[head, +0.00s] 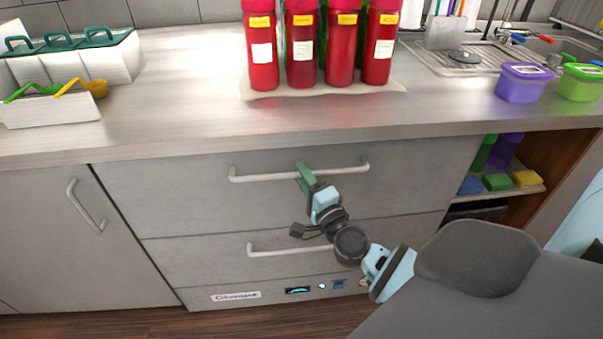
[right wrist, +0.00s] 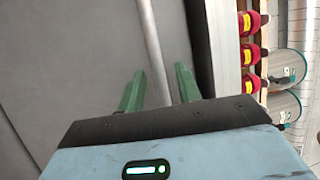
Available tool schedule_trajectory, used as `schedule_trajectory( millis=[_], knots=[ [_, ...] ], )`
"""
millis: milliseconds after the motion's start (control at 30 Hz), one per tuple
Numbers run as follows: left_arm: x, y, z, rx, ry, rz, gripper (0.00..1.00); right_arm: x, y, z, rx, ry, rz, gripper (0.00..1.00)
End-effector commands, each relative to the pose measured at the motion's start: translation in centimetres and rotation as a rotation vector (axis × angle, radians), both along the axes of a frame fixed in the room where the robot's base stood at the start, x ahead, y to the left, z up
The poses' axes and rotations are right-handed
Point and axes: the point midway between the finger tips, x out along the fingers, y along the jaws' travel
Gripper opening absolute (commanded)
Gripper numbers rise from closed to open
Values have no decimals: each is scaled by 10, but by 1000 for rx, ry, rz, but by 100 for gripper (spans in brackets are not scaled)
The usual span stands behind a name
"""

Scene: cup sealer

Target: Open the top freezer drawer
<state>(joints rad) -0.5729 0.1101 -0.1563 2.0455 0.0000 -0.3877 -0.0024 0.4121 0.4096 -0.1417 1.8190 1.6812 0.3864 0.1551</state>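The top freezer drawer (head: 200,200) has a grey front under the counter and looks closed. Its pale horizontal bar handle (head: 262,177) shows in the head view. In the right wrist view the handle (right wrist: 152,40) runs between my green fingers. My right gripper (head: 304,177) is at the middle of this handle in the head view. In the right wrist view the right gripper (right wrist: 158,82) is open, with a finger on each side of the bar and gaps visible. My left gripper is not in view.
A lower drawer with its own handle (head: 270,250) lies below, partly behind my right arm. A cabinet door (head: 50,230) is at left and an open shelf (head: 510,190) at right. Red bottles (head: 302,55), a white bin (head: 50,108) and tubs (head: 525,84) stand on the counter.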

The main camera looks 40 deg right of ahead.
Motion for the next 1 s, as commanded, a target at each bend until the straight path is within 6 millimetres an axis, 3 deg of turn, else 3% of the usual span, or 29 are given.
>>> schedule_trajectory(
  millis=[433,700,1000],
  knots=[
    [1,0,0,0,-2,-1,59,11,-1,2,-1,0,1,34],
    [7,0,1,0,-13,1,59,11,-2,2,-1,0,1,0],
    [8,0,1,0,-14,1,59,11,-1,2,-1,0,1,0]
  ],
)
